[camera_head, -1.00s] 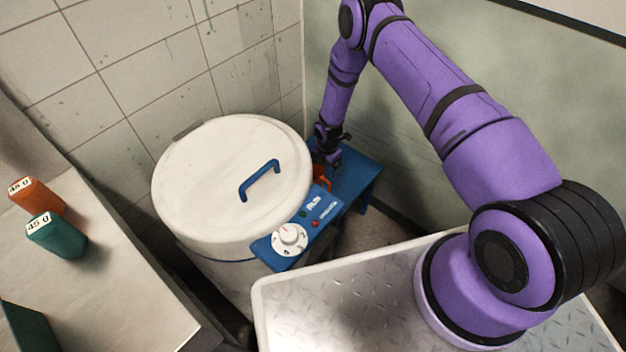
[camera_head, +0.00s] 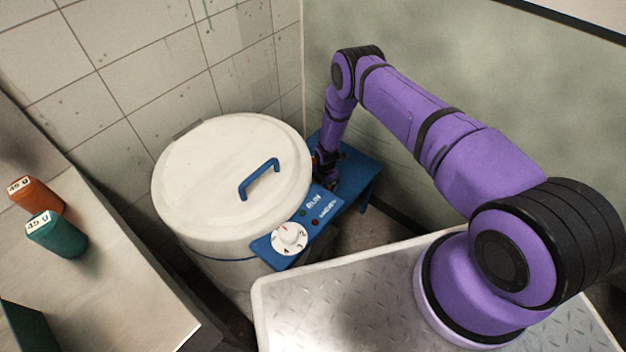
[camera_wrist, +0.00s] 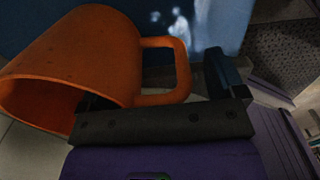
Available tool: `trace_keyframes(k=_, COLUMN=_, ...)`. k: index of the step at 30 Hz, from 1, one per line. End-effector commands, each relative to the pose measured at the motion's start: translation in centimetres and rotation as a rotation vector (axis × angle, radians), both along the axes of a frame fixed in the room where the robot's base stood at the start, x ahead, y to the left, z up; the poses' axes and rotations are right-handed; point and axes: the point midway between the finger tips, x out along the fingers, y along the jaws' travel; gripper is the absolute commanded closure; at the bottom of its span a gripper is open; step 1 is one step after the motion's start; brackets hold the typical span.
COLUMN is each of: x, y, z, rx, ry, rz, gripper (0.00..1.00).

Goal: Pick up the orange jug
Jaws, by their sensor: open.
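The orange jug (camera_wrist: 85,55) fills the left of the wrist view, its open mouth facing lower left and its loop handle (camera_wrist: 180,70) pointing right. My gripper (camera_wrist: 155,82) is open around the handle. One finger is over by the jug's body, its tip hard to make out. The other finger stands to the right of the handle, with a gap. In the head view my gripper (camera_head: 328,178) is low over the blue stand, beside the white vat. There the jug is almost wholly hidden behind my arm.
The white lidded vat (camera_head: 225,180) with a blue handle and control panel (camera_head: 295,232) stands close to the left of my gripper. The blue stand (camera_head: 362,172) lies beneath it, near the wall. Orange (camera_head: 38,195) and green (camera_head: 57,235) labelled containers sit on the left counter.

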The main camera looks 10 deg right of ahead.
Motion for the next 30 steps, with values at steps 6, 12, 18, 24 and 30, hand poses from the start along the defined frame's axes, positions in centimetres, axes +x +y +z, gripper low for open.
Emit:
trace_keyframes(k=6, x=0.03, y=0.0, z=-0.54, rx=0.0, ry=0.0, rz=0.0, gripper=0.11)
trace_keyframes(k=12, x=0.01, y=-0.01, z=-0.52, rx=0.0, ry=0.0, rz=0.0, gripper=0.29)
trace_keyframes(k=18, x=-0.01, y=-0.02, z=-0.52, rx=0.0, ry=0.0, rz=0.0, gripper=0.75)
trace_keyframes(k=24, x=0.03, y=-0.01, z=-0.49, rx=0.0, ry=0.0, rz=0.0, gripper=0.82)
trace_keyframes(k=30, x=0.04, y=-0.02, z=-0.33, rx=0.0, ry=0.0, rz=0.0, gripper=0.82)
